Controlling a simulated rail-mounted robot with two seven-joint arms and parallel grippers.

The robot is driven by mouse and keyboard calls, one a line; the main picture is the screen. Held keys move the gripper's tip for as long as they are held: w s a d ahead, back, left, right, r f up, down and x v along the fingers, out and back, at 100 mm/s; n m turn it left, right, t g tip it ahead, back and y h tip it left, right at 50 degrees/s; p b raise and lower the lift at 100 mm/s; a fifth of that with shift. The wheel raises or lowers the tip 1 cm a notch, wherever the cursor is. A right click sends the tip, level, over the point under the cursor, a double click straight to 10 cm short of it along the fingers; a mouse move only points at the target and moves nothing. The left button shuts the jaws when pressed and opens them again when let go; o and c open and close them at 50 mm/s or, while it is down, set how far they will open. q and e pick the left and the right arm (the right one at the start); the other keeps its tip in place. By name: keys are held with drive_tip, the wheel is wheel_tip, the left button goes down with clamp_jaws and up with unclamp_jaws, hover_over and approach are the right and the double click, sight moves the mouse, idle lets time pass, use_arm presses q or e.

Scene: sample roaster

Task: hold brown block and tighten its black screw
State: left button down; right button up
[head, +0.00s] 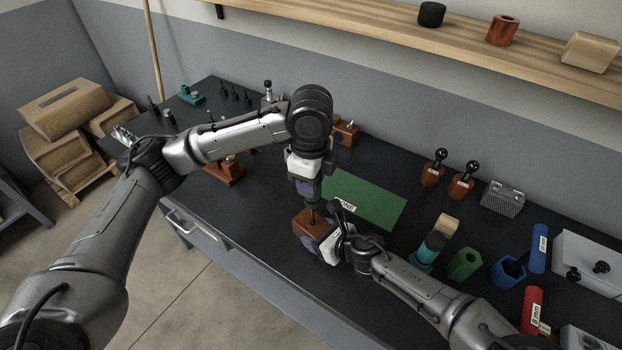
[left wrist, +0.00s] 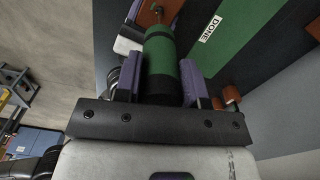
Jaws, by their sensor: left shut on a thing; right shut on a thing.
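The brown block (head: 305,224) is near the front edge of the dark bench, left of the green mat's lower end. My right gripper (head: 322,238) is shut on it from the right. My left gripper (head: 307,187) points down above the block, shut on a green driver handle (left wrist: 160,62) with a dark band. In the head view the driver's shaft (head: 312,216) reaches down to the block's top. In the left wrist view the block (left wrist: 157,12) shows beyond the handle. The black screw is not clearly visible; the driver and gripper cover that spot.
The green mat (head: 368,200) with a white label lies behind the block. Two brown blocks with black knobs (head: 432,171) stand at the back. Green (head: 464,264), blue and red holders crowd the right. Another brown block (head: 222,172) stands left.

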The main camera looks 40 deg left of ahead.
use_arm(q)
drive_tip(key=m, duration=0.6)
drive_tip(key=shift+w, duration=0.1)
drive_tip(key=m, duration=0.5)
drive_tip(key=shift+n, duration=0.6)
drive_tip(key=shift+r, duration=0.2)
drive_tip(key=shift+r, duration=0.95)
drive_tip(key=shift+r, duration=2.45)
